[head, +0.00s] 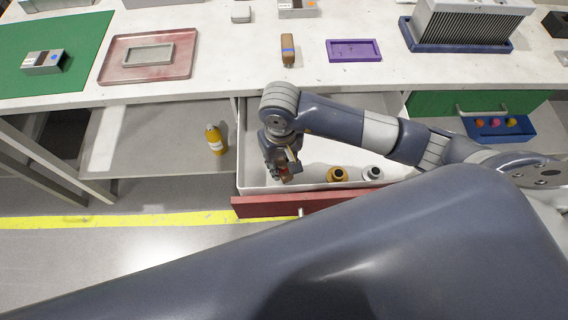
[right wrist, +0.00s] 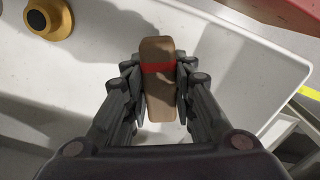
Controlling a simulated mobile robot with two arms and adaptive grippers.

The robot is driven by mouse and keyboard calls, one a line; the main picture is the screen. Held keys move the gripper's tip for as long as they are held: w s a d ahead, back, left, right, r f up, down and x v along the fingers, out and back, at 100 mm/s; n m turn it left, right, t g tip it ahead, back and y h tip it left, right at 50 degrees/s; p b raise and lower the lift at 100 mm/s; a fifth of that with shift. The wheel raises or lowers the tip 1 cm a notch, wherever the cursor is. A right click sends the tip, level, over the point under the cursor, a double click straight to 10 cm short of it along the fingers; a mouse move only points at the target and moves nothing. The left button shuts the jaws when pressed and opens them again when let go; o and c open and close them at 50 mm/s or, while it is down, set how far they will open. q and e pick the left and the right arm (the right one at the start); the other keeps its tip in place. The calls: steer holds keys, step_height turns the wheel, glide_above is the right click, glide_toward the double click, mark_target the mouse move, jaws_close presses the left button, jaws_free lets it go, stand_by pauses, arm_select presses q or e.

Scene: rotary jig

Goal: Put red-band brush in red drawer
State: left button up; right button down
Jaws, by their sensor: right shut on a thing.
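The red-band brush (right wrist: 160,100) is brown with a red band across it. My right gripper (head: 284,172) is shut on it, with a finger on each side in the right wrist view. The red drawer (head: 265,208) is pulled open, with a red front and a white inside. The gripper and brush are over the left part of the drawer's inside; I cannot tell whether the brush touches the drawer floor, which also shows in the right wrist view (right wrist: 235,75). My left gripper is not in view.
A yellow-brown round piece (head: 337,174) and a grey one (head: 373,173) are in the drawer, right of the gripper. A blue-band brush (head: 288,50) stands on the worktop. A yellow bottle (head: 215,139) stands on the lower shelf. A blue tray (head: 498,128) is right.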

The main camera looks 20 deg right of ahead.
mark_target(282, 172)
steer(key=shift+f, duration=0.65)
step_height(282, 172, down, 2)
steer(key=shift+f, duration=0.2)
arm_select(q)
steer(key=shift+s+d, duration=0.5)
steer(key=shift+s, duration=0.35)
arm_select(e)
steer(key=shift+f, duration=0.2)
steer(key=shift+f, duration=0.1)
steer(key=c, duration=1.8)
jaws_free()
steer(key=shift+f, duration=0.1)
steer(key=o, duration=0.5)
steer(key=shift+c, duration=0.2)
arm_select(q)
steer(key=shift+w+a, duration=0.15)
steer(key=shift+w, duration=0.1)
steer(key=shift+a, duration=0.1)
